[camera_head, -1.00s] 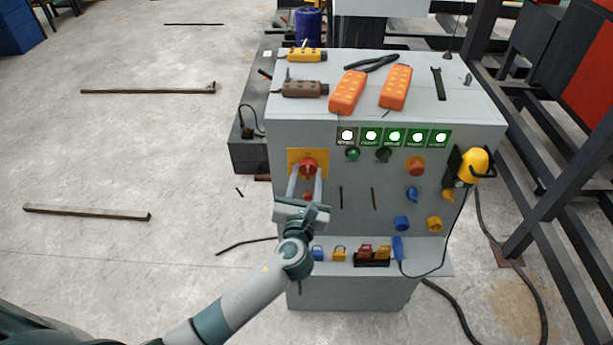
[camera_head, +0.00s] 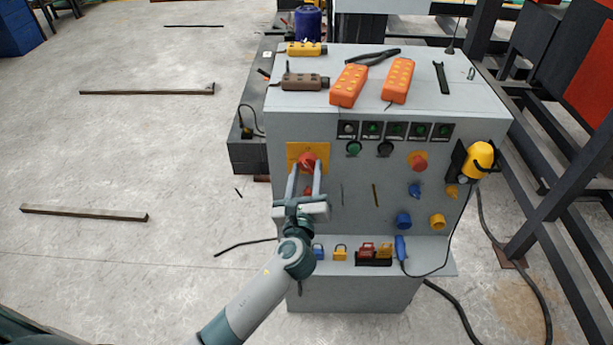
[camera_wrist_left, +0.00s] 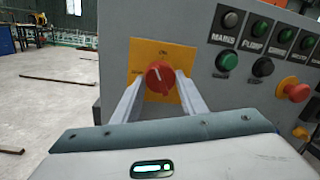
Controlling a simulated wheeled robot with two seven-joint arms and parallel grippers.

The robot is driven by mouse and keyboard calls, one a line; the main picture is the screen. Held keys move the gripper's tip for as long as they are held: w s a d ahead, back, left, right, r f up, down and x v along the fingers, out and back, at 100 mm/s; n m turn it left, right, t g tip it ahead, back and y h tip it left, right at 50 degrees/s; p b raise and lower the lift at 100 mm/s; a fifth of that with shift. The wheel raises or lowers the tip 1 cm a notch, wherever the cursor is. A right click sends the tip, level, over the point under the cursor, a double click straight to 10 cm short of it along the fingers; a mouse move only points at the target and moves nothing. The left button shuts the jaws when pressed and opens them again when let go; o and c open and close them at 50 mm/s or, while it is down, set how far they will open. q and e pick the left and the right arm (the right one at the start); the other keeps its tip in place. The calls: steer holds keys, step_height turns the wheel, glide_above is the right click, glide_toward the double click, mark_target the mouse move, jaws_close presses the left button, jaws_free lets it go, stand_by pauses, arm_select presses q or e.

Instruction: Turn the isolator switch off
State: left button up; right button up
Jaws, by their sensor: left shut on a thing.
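The isolator switch is a red rotary knob (camera_head: 307,161) on a yellow plate (camera_head: 293,150) at the upper left of the grey cabinet's front. In the left wrist view the red knob (camera_wrist_left: 160,77) sits between my finger ends, its pale mark tilted to the upper left on the yellow plate (camera_wrist_left: 175,52). My left gripper (camera_head: 306,168) is shut on the knob, one finger on each side. The fingers hide part of the knob's sides and the plate. My right gripper is not in view.
The grey cabinet (camera_head: 350,290) carries unlit indicators (camera_head: 396,130), a red mushroom button (camera_head: 418,162) and a yellow lamp-like item (camera_head: 481,156). Orange pendants (camera_head: 349,86) lie on top. Padlocks (camera_head: 340,252) stand on the lower shelf. Open floor lies left; dark steel frames stand right.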

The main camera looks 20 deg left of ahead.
arm_select(q)
steer(key=n, duration=0.1)
steer(key=n+b, duration=0.2)
steer(key=shift+f+n, duration=0.25)
steer(key=shift+n, duration=0.15)
steer(key=n+b, duration=0.2)
steer(key=n, duration=0.2)
steer(key=shift+d+y, duration=0.1)
steer(key=shift+y, duration=0.3)
steer(key=n+b, duration=0.3)
steer(key=n, duration=0.2)
steer(key=shift+r+y, duration=0.1)
steer(key=shift+y, duration=0.2)
steer(key=o, duration=1.1)
steer(key=shift+c, duration=0.2)
steer(key=shift+r, duration=0.1)
